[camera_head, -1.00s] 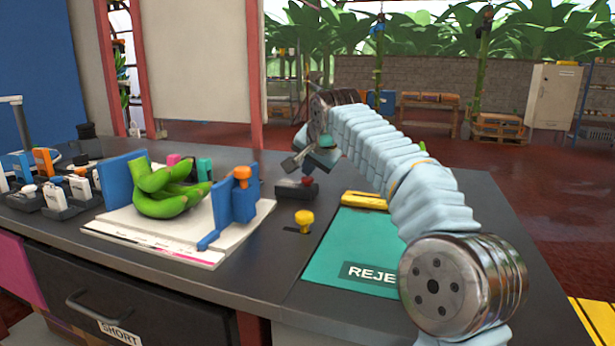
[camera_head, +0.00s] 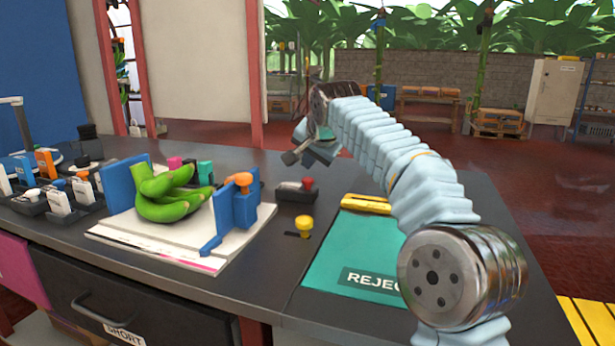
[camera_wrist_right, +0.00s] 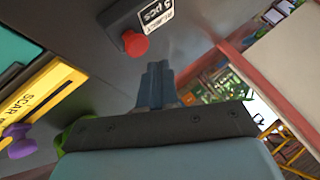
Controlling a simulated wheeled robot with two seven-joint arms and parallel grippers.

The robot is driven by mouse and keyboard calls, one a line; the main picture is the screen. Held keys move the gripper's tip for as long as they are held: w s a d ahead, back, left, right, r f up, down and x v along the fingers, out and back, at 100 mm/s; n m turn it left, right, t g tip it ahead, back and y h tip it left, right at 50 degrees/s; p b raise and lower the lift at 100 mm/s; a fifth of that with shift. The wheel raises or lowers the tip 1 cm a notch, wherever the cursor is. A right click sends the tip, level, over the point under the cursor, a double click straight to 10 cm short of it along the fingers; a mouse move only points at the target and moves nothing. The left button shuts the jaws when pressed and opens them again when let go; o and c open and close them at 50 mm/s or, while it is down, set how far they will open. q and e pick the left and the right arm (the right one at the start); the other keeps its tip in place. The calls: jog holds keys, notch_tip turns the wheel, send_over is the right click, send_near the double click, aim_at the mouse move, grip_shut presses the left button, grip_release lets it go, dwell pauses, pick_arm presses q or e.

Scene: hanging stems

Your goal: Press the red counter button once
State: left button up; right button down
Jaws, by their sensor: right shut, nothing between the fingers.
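The red counter button (camera_head: 308,183) sits on a small dark box (camera_head: 294,192) on the dark counter, near the middle of the head view. In the right wrist view the red button (camera_wrist_right: 134,43) sticks out from the box (camera_wrist_right: 138,18), whose label reads "REJECT 5 pcs". My left gripper is not in view.
A yellow knob (camera_head: 304,223) stands in front of the box. A yellow bar (camera_head: 366,203) lies at the top of the teal REJECT mat (camera_head: 350,250). Green bananas (camera_head: 165,195) rest between blue uprights on a white board (camera_head: 140,236) to the left.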

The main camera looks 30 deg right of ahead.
aim_at(309, 180)
notch_tip(309, 180, up, 3)
jog(key=shift+f+p, duration=0.2)
jog(key=shift+p, duration=0.65)
jog(key=shift+r, duration=0.85)
jog(key=shift+f, duration=0.1)
